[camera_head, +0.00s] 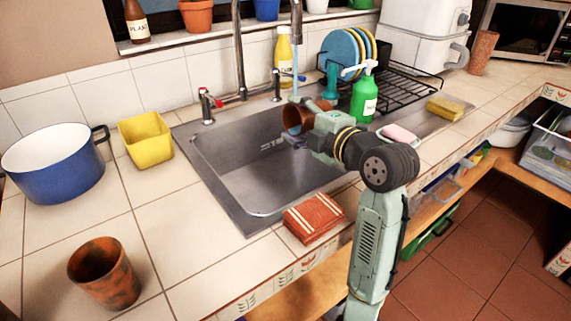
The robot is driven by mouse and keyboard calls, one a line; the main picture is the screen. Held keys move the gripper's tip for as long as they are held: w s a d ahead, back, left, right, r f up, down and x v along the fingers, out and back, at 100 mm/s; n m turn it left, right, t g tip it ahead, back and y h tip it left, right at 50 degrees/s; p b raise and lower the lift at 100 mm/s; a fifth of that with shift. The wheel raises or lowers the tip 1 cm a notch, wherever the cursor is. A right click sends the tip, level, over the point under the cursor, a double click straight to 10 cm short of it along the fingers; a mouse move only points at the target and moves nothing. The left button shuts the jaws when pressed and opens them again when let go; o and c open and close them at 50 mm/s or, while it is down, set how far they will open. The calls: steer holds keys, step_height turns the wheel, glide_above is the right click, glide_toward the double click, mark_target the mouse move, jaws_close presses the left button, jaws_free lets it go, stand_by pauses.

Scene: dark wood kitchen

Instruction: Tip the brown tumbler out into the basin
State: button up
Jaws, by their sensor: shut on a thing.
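My gripper (305,137) is shut on a brown tumbler (297,117) and holds it above the right back part of the steel basin (255,190). The tumbler looks tilted, with its mouth towards the left; my gripper hides part of it, and I cannot see its contents. A thin bluish streak, like running water, hangs below the tap spout (295,75), just above the tumbler. A second brown, mottled tumbler (104,277) stands upright on the counter at the front left. A third brownish one (482,52) stands at the far right.
A blue pot (55,170) and a yellow tub (145,140) stand left of the basin. A folded red cloth (313,218) lies at its front edge. A green bottle (363,98), dish rack (410,92) and sponge (445,109) are to the right. The basin's left part is clear.

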steer(key=shift+s+a+r+n+t+h+b, duration=0.15)
steer(key=shift+s+a+n+b, duration=0.15)
steer(key=shift+n+b, duration=1.25)
steer(key=shift+s+a+n+t+h+b, duration=0.15)
steer(key=shift+a+n+b, duration=0.35)
steer(key=shift+b, duration=1.85)
steer(key=shift+s+a+n+t+h+b, duration=0.1)
steer(key=shift+s+a+n+t+b, duration=0.1)
steer(key=shift+n+b, duration=0.9)
steer(key=shift+s+a+n+t+h+b, duration=0.2)
steer(key=shift+n+b, duration=0.6)
steer(key=shift+b, duration=0.6)
steer(key=shift+s+a+n+t+b, duration=0.15)
steer(key=shift+a+n+b, duration=0.1)
steer(key=shift+n+b, duration=0.85)
stand_by(0.5)
